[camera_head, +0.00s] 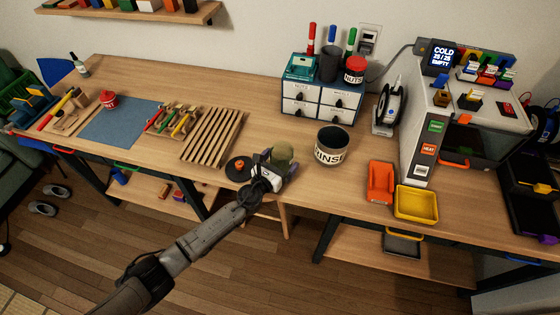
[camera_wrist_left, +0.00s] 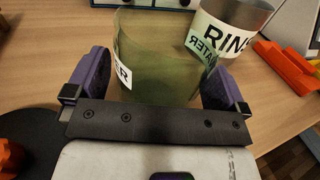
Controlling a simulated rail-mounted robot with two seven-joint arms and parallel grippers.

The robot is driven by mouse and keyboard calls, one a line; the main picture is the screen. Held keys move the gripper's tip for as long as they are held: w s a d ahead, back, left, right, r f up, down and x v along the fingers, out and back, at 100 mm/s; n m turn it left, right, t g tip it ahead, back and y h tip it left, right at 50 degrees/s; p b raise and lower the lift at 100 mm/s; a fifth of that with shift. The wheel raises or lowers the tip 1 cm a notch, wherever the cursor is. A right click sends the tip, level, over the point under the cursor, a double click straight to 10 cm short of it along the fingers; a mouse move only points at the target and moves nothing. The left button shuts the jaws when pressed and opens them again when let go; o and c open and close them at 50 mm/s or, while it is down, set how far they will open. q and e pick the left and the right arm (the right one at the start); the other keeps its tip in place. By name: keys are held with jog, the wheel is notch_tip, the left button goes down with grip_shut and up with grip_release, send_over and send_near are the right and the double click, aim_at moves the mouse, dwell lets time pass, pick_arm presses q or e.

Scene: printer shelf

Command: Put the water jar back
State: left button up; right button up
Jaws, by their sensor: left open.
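The water jar (camera_head: 283,155) is a greenish, see-through jar with a white label, part of which reads "ER" in the left wrist view (camera_wrist_left: 155,70). It looks upright near the table's front edge. My left gripper (camera_head: 276,168) is open around it, with one purple finger pad on each side in the left wrist view (camera_wrist_left: 157,85). I cannot tell whether either pad touches the jar. The "RINSE" cup (camera_head: 332,148) stands to the right of the jar. My right gripper is in neither view.
A black disc with an orange knob (camera_head: 238,168) lies left of the jar, beside a slatted wooden rack (camera_head: 212,137). An orange holder (camera_head: 380,182) and yellow tray (camera_head: 416,203) are to the right. A drawer box (camera_head: 318,105) stands behind. Table between drawers and rack is clear.

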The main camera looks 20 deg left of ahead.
pick_arm(q)
jog(key=shift+r, duration=0.2)
jog(key=shift+s+a+p, duration=0.1)
jog(key=shift+s+p, duration=0.25)
jog(key=p+v, duration=0.1)
jog(key=v, duration=1)
jog(key=shift+s, duration=0.1)
